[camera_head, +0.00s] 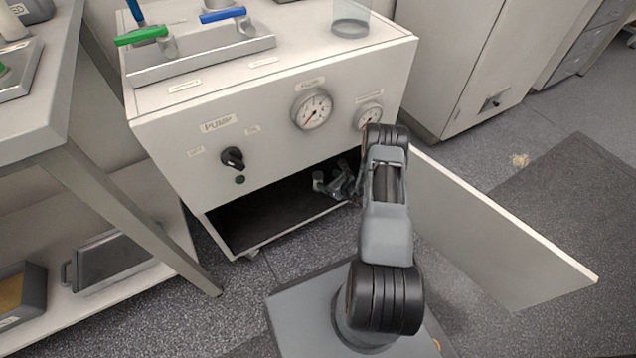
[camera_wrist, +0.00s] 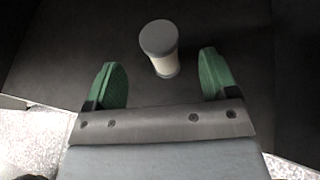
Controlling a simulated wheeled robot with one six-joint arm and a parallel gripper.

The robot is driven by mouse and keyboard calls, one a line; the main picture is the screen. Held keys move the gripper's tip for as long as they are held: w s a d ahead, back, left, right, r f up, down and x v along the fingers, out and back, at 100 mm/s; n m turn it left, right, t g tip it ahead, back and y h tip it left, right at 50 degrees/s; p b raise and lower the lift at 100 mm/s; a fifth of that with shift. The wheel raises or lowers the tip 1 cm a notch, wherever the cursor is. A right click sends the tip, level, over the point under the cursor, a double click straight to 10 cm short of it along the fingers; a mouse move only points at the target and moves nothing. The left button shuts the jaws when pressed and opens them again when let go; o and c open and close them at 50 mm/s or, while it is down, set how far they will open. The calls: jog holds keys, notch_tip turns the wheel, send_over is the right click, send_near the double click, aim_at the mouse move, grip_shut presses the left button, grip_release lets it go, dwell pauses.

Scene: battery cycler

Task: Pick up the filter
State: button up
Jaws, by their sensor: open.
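The filter (camera_wrist: 161,50) is a small cylinder with a grey cap and a pale cream body. It stands upright on the dark floor of the open compartment. In the head view the filter (camera_head: 318,179) shows small near the right side of the opening. My gripper (camera_wrist: 163,84) is open, with green finger pads to the left and right. In the head view my gripper (camera_head: 327,186) reaches into the compartment beside the filter, partly hidden by my arm.
The compartment (camera_head: 262,215) is low in a white cabinet (camera_head: 270,130) with a pump knob (camera_head: 232,158) and gauges (camera_head: 312,108). Its open door (camera_head: 495,235) stands out to the right of my arm. A workbench leg (camera_head: 145,215) stands to the left.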

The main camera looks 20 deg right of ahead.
aim_at(322, 177)
jog(key=b+x, duration=0.2)
jog(key=x, duration=0.2)
jog(key=shift+w+a+f+b, duration=0.2)
jog(key=shift+w+f+b, duration=0.05)
jog(key=shift+f+b, duration=0.05)
jog(key=c, duration=1)
